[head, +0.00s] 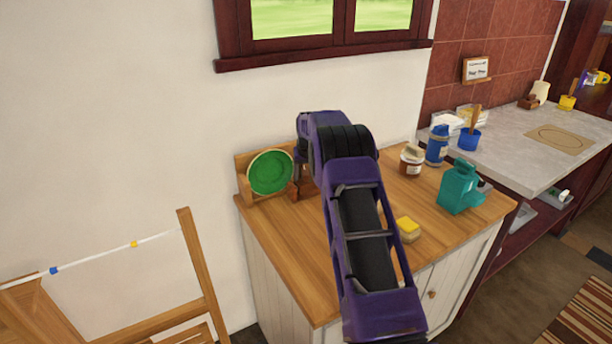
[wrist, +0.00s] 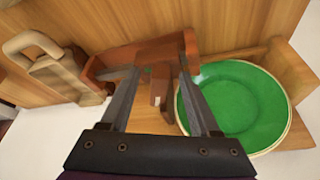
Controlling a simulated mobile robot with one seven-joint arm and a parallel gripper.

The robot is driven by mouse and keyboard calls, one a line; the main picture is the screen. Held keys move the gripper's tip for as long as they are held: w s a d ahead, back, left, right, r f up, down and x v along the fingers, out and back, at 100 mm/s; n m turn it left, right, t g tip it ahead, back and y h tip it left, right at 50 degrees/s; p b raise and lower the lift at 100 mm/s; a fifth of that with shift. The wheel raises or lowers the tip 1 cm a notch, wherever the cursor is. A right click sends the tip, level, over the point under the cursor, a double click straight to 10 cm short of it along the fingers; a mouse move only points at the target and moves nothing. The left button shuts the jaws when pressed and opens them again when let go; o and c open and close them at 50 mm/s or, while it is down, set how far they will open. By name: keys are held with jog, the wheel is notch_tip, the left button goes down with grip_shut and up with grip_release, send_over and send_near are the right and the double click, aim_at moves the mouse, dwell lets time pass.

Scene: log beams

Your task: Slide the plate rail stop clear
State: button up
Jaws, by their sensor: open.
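A green plate with a pale rim (head: 270,172) leans upright in a light wooden rack (head: 243,184) against the wall; the plate also shows at the right of the wrist view (wrist: 238,106). A reddish-brown wooden piece (wrist: 150,55) stands beside the plate, with a small brown block (wrist: 160,86) near it that looks like the rail stop. My gripper (wrist: 158,74) is open. Its fingers lie either side of the small block, the right one close to the plate's rim. I cannot tell whether they touch the block. My arm hides most of this area in the head view.
A beige handled object (wrist: 48,68) lies left of the fingers in the wrist view. The front left of the wooden top is clear.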

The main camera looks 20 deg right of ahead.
jog(key=shift+w+f, duration=0.15)
jog(key=shift+f, duration=0.15)
jog(key=shift+c, duration=0.3)
grip_shut()
jog(key=shift+w+d+r+p, duration=0.15)
jog(key=shift+w+d, duration=0.1)
jog(key=shift+d, duration=1.05)
jog(key=shift+w+d+f+p, duration=0.15)
jog(key=shift+w+d, duration=0.1)
jog(key=shift+d, duration=1.05)
jog(key=shift+w+d+r+p, duration=0.15)
jog(key=shift+w+d, duration=0.1)
jog(key=shift+d, duration=1.05)
jog(key=shift+o, duration=0.3)
grip_release()
